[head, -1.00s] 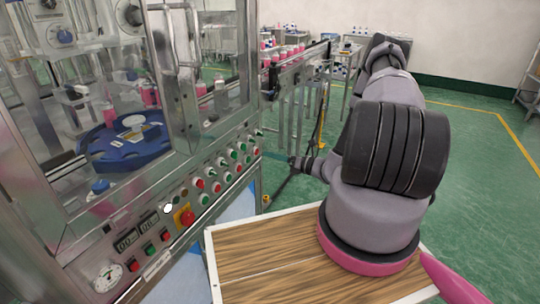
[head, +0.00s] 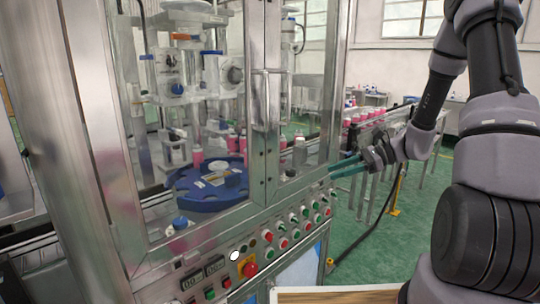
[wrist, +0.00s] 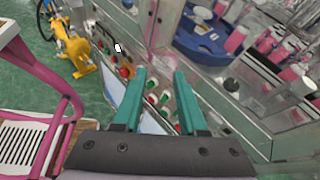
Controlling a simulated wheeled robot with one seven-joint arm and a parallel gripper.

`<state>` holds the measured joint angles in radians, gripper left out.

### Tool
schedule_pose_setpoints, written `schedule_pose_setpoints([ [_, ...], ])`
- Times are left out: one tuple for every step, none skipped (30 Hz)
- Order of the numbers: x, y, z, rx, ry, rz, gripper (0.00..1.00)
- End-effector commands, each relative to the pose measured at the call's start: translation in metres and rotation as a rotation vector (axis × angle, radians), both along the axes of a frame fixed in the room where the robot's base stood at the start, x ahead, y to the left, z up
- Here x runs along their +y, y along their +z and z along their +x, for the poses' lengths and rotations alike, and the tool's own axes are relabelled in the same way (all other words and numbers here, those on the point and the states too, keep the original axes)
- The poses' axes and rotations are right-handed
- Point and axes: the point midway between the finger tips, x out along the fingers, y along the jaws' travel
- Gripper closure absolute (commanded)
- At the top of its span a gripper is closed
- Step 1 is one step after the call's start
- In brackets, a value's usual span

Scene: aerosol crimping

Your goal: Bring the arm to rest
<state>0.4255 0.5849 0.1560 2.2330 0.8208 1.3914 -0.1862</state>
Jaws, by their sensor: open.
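My gripper (head: 347,168) shows in the head view at the end of my arm, in front of the right side of the crimping machine (head: 265,140). Its two green fingers point left toward the machine's frame. In the wrist view my gripper (wrist: 159,95) has its fingers apart with nothing between them. Behind them lie the machine's control panel (wrist: 110,55) and part of its glazed cabinet. I cannot tell the exact gap between the fingertips and the machine.
A blue turntable (head: 208,190) and pink bottles (head: 233,143) are behind the machine's glass. A conveyor with pink bottles (head: 362,117) runs behind my arm. A wooden-topped surface (head: 335,296) is at the bottom. Green floor (head: 385,240) is open at right.

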Motion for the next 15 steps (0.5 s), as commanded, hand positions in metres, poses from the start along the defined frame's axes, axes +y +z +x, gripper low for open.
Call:
schedule_pose_setpoints([
  [0.004, 0.018, -0.009, -0.053, 0.053, -0.061, 0.59],
  [0.006, 0.026, -0.015, -0.08, 0.085, -0.097, 0.59],
  [0.006, 0.036, -0.022, -0.118, 0.124, -0.146, 0.59],
  [0.007, 0.044, -0.028, -0.146, 0.153, -0.183, 0.59],
  [0.008, 0.051, -0.034, -0.173, 0.183, -0.219, 0.59],
  [0.008, 0.061, -0.042, -0.211, 0.218, -0.268, 0.59],
  [0.009, 0.068, -0.048, -0.242, 0.245, -0.304, 0.59],
  [0.008, 0.075, -0.054, -0.271, 0.27, -0.34, 0.59],
  [0.008, 0.084, -0.061, -0.312, 0.303, -0.39, 0.59],
  [0.007, 0.091, -0.067, -0.341, 0.326, -0.427, 0.59],
  [0.006, 0.097, -0.073, -0.372, 0.349, -0.464, 0.59],
  [0.005, 0.106, -0.08, -0.414, 0.378, -0.512, 0.59],
  [0.004, 0.113, -0.086, -0.447, 0.398, -0.549, 0.59],
  [0.003, 0.12, -0.092, -0.479, 0.419, -0.585, 0.59],
  [0.0, 0.128, -0.099, -0.522, 0.441, -0.634, 0.59],
])
